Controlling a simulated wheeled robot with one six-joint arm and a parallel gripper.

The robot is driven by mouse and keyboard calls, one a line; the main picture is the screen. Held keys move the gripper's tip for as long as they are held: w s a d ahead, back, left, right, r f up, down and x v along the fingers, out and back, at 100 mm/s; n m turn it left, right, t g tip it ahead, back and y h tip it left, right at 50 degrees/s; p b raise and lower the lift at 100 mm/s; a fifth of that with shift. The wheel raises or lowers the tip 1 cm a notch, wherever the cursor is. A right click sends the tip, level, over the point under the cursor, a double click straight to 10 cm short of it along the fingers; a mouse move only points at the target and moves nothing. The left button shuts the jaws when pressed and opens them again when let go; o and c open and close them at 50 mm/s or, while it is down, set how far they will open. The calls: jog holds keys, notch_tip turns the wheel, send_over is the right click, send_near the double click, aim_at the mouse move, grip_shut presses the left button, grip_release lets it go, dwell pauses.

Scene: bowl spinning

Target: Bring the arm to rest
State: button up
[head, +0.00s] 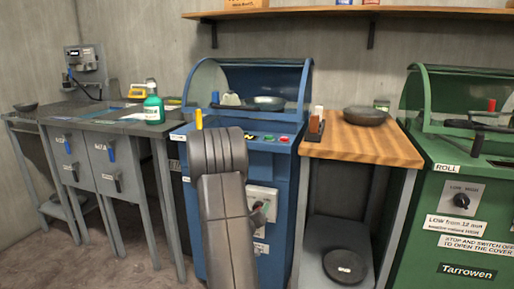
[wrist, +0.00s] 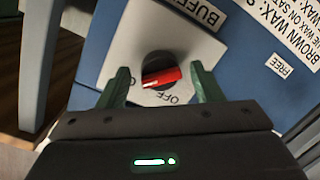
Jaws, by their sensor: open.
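My gripper (wrist: 160,78) shows in the wrist view with its two green fingers apart, one on each side of a red-handled rotary switch (wrist: 162,77). The switch sits on a pale plate on a blue machine's front, and OFF lettering shows below it. I cannot tell whether the fingers touch the knob. In the head view my arm (head: 225,205) rises in front of the blue machine (head: 280,185), and the switch plate (head: 262,200) shows just right of it. The gripper itself is hidden there.
A wooden-topped stand (head: 360,146) with a dark bowl (head: 365,116) is right of the blue machine. A green machine (head: 450,190) stands farther right. A grey bench (head: 90,125) with a green bottle (head: 153,105) is at left. A shelf (head: 350,11) hangs above.

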jog(key=p+v, duration=0.3)
jog(key=v, duration=1.1)
jog(key=w+d+f+n+h+b, duration=0.1)
jog(key=w+d+n+b, duration=0.1)
jog(key=w+n, duration=0.4)
jog(key=w+d+n+h+b, duration=0.1)
jog(key=w+d+n+b, duration=0.1)
jog(key=w+n, duration=0.5)
jog(key=n, duration=0.3)
jog(key=shift+w+f+t, duration=0.15)
jog(key=shift+f+t, duration=0.15)
jog(key=shift+f, duration=0.1)
dwell(0.5)
jog(key=shift+r, duration=0.1)
dwell(0.3)
